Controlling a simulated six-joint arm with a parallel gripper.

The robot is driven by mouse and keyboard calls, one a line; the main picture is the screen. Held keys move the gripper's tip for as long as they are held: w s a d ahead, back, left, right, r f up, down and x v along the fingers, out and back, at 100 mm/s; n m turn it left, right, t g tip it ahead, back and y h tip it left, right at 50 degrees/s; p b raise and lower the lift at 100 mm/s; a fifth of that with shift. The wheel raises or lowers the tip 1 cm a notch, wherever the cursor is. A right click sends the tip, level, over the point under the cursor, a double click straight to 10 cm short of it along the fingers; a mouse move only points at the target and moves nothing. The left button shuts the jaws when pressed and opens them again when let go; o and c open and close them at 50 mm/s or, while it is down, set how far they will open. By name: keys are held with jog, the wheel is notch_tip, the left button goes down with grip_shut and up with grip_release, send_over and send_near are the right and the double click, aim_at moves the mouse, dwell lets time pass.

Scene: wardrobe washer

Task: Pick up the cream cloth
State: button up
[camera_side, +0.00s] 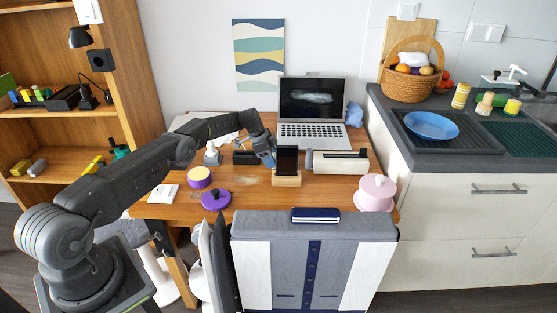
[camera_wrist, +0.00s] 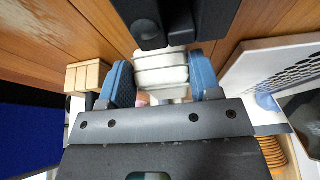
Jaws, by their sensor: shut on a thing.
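In the wrist view, a pale cream, layered bundle (camera_wrist: 160,72) that looks like the folded cream cloth sits between the two blue fingers of my gripper (camera_wrist: 162,82). The fingers are closed on its left and right sides. A small pinkish bit shows at its lower left edge. In the side view, my gripper (camera_side: 268,159) points down low over the wooden desk, just left of the phone stand (camera_side: 287,178). I cannot make out the cloth there; the fingers and the stand hide it. Whether it is clear of the desk I cannot tell.
A black box (camera_side: 245,157) stands close left of my gripper, and an open laptop (camera_side: 312,130) behind it. A white and black device (camera_side: 340,162) lies to the right. The desk's front middle is fairly clear.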

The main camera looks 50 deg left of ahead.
jog(key=shift+r, duration=0.1)
jog(key=shift+r, duration=0.45)
notch_tip(320, 180, up, 3)
jog(key=shift+w+f, duration=0.1)
jog(key=shift+w, duration=0.05)
jog(key=s+a+r, duration=0.7)
jog(key=s+a, duration=0.1)
jog(key=shift+s, duration=0.4)
jog(key=s+a, duration=0.4)
jog(key=s, duration=0.6)
jog(key=s+a, duration=0.4)
jog(key=s, duration=0.7)
jog(key=shift+f+g+y, duration=0.25)
jog(key=shift+g+y, duration=0.05)
jog(key=shift+y, duration=0.1)
jog(key=shift+f, duration=0.15)
